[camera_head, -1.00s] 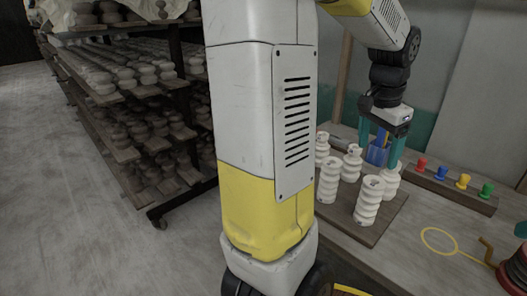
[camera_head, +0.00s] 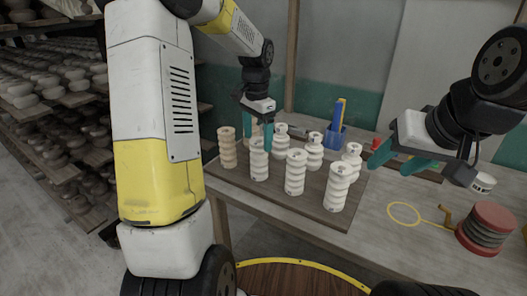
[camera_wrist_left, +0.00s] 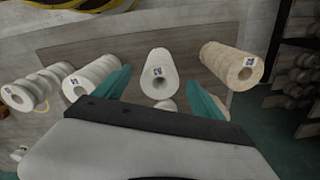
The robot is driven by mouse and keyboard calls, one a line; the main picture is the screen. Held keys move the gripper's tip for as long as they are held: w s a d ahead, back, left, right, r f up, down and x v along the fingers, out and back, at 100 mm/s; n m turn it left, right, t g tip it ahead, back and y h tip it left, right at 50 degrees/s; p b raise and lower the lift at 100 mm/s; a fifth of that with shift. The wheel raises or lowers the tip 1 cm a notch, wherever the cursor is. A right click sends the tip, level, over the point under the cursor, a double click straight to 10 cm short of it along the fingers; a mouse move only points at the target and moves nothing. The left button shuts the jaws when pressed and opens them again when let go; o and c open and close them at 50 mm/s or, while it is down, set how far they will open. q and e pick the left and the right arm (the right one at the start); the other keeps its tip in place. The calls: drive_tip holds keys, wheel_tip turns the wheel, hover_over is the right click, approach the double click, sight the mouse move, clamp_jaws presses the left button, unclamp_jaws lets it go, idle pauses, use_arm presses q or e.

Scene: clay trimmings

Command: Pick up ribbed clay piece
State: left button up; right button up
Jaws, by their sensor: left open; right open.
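Several ribbed clay pieces stand upright on a wooden board (camera_head: 290,206). Most are off-white; the one at the left end (camera_head: 227,150) is tan and also shows at right in the left wrist view (camera_wrist_left: 232,62). My left gripper (camera_head: 257,134) is open and points down over an off-white ribbed clay piece (camera_head: 259,166). In the left wrist view an off-white piece (camera_wrist_left: 158,72) with a marked top lies between the open teal fingers. Its lower part is partly hidden. My right gripper (camera_head: 400,163) is open and empty, right of the board.
A blue holder (camera_head: 333,136) stands behind the pieces. Shelves of pottery (camera_head: 50,95) stand at left. Neighbouring pieces stand close together.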

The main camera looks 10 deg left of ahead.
sight(259, 158)
use_arm(q)
drive_tip(key=shift+w+a+f, duration=0.15)
drive_tip(key=shift+w+f, duration=0.05)
drive_tip(key=shift+f, duration=0.25)
drive_tip(key=f, duration=0.7)
drive_tip(key=shift+d+f, duration=0.3)
drive_tip(key=shift+f, duration=0.05)
drive_tip(key=shift+c, duration=0.3)
drive_tip(key=shift+w+r, duration=0.1)
clamp_jaws()
